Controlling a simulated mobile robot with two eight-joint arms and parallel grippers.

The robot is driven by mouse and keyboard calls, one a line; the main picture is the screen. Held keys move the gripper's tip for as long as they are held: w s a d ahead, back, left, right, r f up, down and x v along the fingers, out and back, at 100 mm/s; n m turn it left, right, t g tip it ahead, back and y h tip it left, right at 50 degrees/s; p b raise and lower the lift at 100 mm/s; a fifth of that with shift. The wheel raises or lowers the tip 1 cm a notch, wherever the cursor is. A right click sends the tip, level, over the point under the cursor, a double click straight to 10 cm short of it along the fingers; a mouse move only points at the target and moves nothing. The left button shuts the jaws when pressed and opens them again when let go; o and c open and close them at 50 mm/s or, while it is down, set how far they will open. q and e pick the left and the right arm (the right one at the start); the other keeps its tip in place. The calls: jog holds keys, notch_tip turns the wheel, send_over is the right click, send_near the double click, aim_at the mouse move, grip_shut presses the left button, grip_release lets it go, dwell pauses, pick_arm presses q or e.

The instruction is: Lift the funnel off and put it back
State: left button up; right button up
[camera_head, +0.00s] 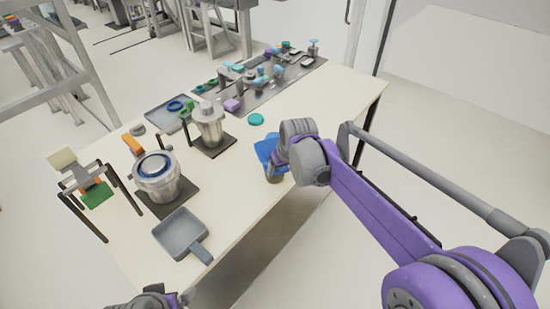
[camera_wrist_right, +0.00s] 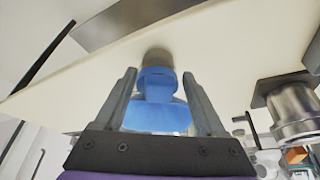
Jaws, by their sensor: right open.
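The blue funnel (camera_head: 265,149) is near the right long edge of the table, partly hidden behind my right gripper (camera_head: 280,160). A small grey-brown container (camera_head: 274,177) shows just below it. In the right wrist view the wide blue funnel (camera_wrist_right: 158,112) lies between the two fingers of my right gripper (camera_wrist_right: 158,74), with a visible gap on each side. The grey-brown container (camera_wrist_right: 158,57) meets its far end there. My right gripper is open around the funnel. Part of my left arm's end (camera_head: 150,300) shows at the bottom edge; its fingers are not clear.
On the table (camera_head: 240,190) stand a metal pot with a blue ring (camera_head: 157,187), a metal canister (camera_head: 209,130) and a grey scoop (camera_head: 182,236). A green disc (camera_head: 256,119) lies behind the funnel. A grey mat with several small parts is at the far end.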

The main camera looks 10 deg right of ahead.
jog(key=x, duration=0.2)
jog(key=shift+w+f, duration=0.15)
jog(key=shift+f, duration=0.15)
grip_shut()
